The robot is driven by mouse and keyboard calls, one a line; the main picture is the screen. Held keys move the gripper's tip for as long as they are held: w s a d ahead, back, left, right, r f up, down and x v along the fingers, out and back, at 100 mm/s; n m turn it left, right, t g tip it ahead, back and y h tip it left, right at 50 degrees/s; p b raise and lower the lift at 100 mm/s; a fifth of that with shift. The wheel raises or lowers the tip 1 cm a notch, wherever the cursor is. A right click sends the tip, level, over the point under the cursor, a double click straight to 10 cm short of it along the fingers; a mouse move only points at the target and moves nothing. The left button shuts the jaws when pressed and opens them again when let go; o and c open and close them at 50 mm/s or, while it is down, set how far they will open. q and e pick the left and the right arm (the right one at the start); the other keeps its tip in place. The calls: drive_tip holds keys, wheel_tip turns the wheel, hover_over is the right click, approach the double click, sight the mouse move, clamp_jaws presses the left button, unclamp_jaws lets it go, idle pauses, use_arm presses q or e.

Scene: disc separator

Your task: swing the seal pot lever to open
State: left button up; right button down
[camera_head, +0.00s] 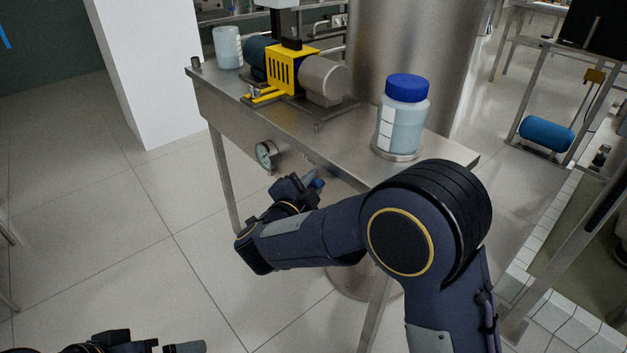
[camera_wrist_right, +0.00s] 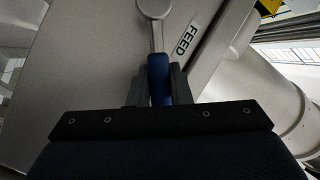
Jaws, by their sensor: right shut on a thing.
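A lever (camera_wrist_right: 155,30) with a metal shank and a blue handle (camera_wrist_right: 158,75) shows in the right wrist view. A label reading "FEED" (camera_wrist_right: 188,40) is beside it; I see no seal pot label. My right gripper (camera_wrist_right: 160,88) is shut on the blue handle, with a finger on each side. In the head view my right gripper (camera_head: 300,188) is below the steel table's front edge, and a bit of blue handle (camera_head: 317,183) shows there; the rest is hidden by the gripper and table. Part of my left gripper (camera_head: 180,347) shows at the bottom left, its jaw opening unclear.
The steel table (camera_head: 345,150) carries a blue-capped jar (camera_head: 404,115), a yellow-guarded pump (camera_head: 290,70) and a clear beaker (camera_head: 228,47). A round gauge (camera_head: 266,155) hangs at its front edge, close to my right gripper. The tiled floor at left (camera_head: 110,220) is clear.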

drive_tip(key=c, duration=1.3)
unclamp_jaws()
drive_tip(key=v, duration=0.8)
drive_tip(key=shift+w+p, duration=0.1)
drive_tip(key=shift+p, duration=0.2)
